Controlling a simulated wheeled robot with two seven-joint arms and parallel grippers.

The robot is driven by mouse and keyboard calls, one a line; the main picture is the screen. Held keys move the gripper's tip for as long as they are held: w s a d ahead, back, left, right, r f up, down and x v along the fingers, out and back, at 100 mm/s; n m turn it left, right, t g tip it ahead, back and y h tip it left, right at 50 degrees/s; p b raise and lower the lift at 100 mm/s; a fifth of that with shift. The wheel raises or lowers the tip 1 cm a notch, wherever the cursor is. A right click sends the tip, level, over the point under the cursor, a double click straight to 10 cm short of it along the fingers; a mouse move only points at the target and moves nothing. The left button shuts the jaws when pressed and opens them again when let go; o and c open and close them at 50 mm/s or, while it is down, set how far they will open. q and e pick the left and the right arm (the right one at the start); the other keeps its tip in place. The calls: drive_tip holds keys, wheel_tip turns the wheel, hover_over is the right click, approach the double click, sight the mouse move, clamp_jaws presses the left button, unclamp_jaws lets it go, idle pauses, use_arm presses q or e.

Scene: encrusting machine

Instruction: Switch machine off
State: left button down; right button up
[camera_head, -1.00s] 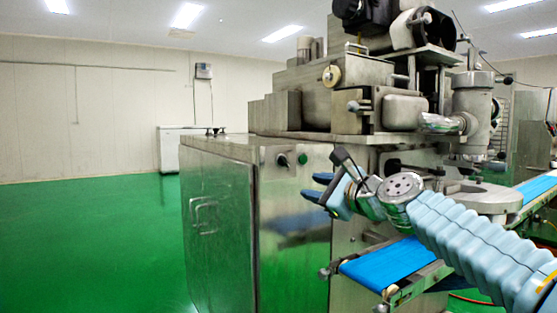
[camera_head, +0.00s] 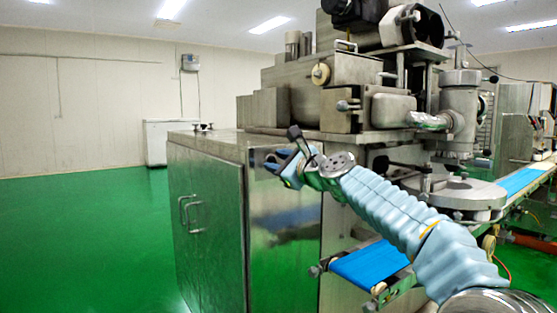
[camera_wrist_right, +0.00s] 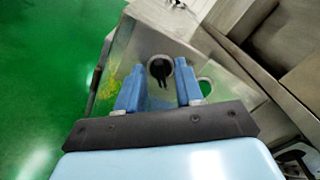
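The machine (camera_head: 390,112) stands on a steel cabinet (camera_head: 285,215). The wrist view shows a round black rotary switch (camera_wrist_right: 160,70) on the cabinet's panel, with a green button (camera_wrist_right: 205,87) to its right. My right gripper (camera_head: 274,163) is at the upper part of this panel and hides the switch and button in the head view. In the wrist view my right gripper (camera_wrist_right: 160,66) is open, with one blue finger on each side of the switch. A gap shows between the fingers and the switch; whether they reach its depth I cannot tell. My left gripper is not in view.
A blue conveyor belt (camera_head: 370,265) sticks out below my right arm. Cabinet door handles (camera_head: 186,212) face the open green floor (camera_head: 85,240) at left. A white box-like unit (camera_head: 158,143) stands by the back wall.

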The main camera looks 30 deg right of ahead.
clamp_jaws()
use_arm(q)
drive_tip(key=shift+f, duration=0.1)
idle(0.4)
use_arm(e)
drive_tip(key=n, duration=0.2)
drive_tip(key=n+b, duration=0.1)
drive_tip(key=n, duration=0.1)
drive_tip(key=shift+a+f+n, duration=0.1)
drive_tip(key=shift+f+n, duration=0.1)
drive_tip(key=shift+n, duration=0.1)
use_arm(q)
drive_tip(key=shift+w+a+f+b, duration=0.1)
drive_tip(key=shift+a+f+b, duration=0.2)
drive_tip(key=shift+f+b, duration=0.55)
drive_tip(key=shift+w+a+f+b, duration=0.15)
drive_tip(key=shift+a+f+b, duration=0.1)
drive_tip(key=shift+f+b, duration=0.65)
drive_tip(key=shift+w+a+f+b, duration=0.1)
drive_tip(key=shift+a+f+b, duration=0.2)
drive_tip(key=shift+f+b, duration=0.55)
use_arm(e)
drive_tip(key=shift+w+f+n, duration=0.1)
drive_tip(key=shift+f+n, duration=0.1)
drive_tip(key=shift+n, duration=3.1)
drive_tip(key=shift+f+n, duration=0.15)
drive_tip(key=shift+n, duration=3.15)
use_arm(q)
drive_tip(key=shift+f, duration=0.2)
